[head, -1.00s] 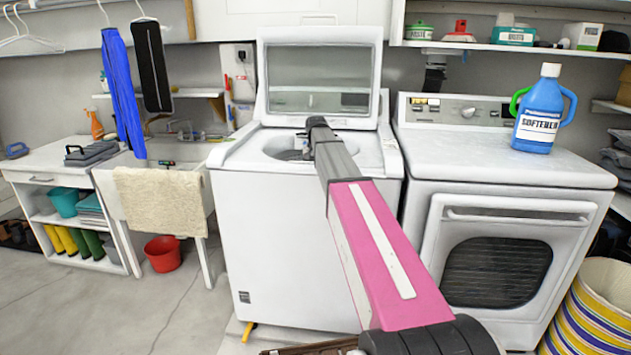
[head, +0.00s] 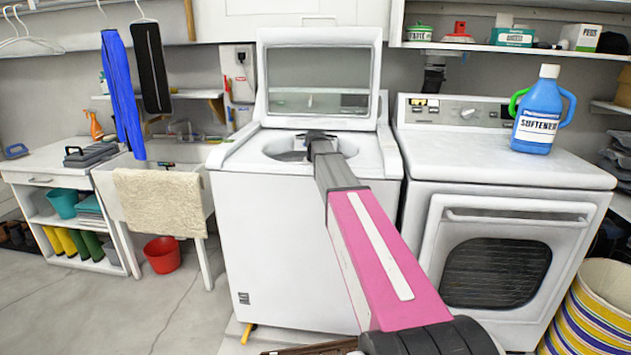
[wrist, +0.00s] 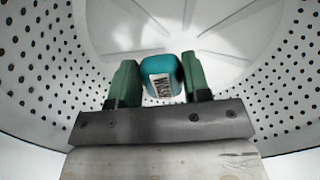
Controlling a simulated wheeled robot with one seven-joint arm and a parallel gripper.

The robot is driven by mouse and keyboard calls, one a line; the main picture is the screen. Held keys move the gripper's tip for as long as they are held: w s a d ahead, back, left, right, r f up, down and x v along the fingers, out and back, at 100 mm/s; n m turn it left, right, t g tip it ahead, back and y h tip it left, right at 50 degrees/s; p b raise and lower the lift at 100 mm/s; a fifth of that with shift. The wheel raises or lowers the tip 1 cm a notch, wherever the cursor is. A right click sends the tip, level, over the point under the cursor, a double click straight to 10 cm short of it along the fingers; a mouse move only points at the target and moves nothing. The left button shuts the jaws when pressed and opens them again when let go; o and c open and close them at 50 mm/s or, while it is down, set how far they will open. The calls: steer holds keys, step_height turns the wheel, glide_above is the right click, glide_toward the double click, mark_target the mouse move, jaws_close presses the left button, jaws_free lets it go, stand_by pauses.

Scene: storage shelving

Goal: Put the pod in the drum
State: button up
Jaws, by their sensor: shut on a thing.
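In the wrist view my gripper (wrist: 156,82) has its two green fingers on either side of a teal pod (wrist: 162,66) with a white label. It is shut on the pod. The perforated drum (wrist: 62,68) surrounds them, with its ribbed floor showing beyond the pod. In the head view my arm reaches over the front of the open-lid washer (head: 262,235), and its end is at the drum opening (head: 277,149). The pod and fingertips are hidden in the head view.
The raised lid (head: 318,50) stands behind the opening. A dryer (head: 500,190) is to the right with a blue softener jug (head: 540,112) on top. A sink with a beige towel (head: 160,200) is to the left.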

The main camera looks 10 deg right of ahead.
steer(key=shift+f, duration=0.2)
steer(key=o, duration=1)
steer(key=shift+c, duration=0.2)
step_height(320, 180, up, 13)
steer(key=shift+r, duration=0.15)
